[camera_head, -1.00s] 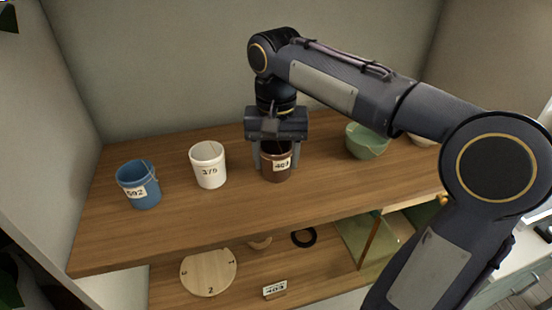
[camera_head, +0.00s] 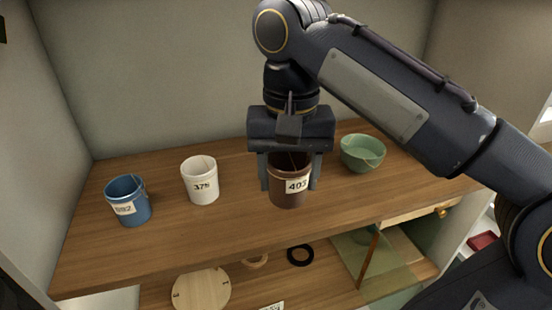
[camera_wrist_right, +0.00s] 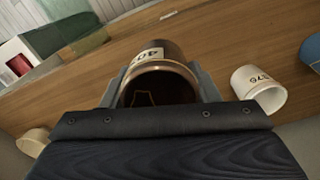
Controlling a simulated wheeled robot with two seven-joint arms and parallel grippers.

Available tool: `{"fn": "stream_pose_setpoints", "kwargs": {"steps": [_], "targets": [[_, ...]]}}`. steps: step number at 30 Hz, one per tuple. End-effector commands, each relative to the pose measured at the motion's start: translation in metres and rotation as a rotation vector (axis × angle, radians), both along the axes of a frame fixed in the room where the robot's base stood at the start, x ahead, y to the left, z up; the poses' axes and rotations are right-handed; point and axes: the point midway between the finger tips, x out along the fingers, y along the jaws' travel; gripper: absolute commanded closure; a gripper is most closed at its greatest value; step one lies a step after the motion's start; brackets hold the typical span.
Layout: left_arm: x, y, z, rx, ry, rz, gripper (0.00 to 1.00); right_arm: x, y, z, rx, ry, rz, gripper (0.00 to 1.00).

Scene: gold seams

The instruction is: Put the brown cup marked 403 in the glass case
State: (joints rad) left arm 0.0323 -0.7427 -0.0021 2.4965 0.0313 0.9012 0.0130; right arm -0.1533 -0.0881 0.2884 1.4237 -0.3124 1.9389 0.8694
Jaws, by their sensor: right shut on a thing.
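The brown cup (camera_head: 289,188), with a white label reading 403, is held upright between the fingers of my right gripper (camera_head: 290,172) over the upper wooden shelf. Whether its base is clear of the shelf is hard to tell. In the right wrist view the cup (camera_wrist_right: 160,55) sits between the two fingers, its open mouth facing the camera and a gold line inside. A partly seen glass-walled compartment (camera_head: 358,248) is on the lower level at the right, below the shelf; I cannot tell whether it is the glass case. My left gripper is not in view.
A green bowl (camera_head: 362,153) stands close on the right. Below are a round wooden board (camera_head: 201,289) and a black ring (camera_head: 300,255).

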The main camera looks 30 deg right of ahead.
Motion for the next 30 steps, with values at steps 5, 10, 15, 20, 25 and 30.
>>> {"fn": "stream_pose_setpoints", "kwargs": {"steps": [5,10,15,20,25,30], "targets": [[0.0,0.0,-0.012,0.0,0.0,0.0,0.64,-0.046,0.011,-0.002,0.0,-0.004,0.002,0.72],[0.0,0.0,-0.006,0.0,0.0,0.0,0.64,-0.077,0.018,0.002,0.0,-0.002,0.0,0.72],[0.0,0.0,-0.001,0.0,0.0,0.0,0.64,-0.093,0.022,0.002,0.0,-0.001,0.0,0.72],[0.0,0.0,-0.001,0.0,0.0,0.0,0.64,-0.097,0.024,0.0,0.0,0.0,0.0,0.72],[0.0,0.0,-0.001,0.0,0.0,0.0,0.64,-0.097,0.024,0.0,0.001,-0.001,0.0,0.72],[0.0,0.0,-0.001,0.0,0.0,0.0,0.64,-0.097,0.024,0.0,0.0,-0.001,0.0,0.72]]}}
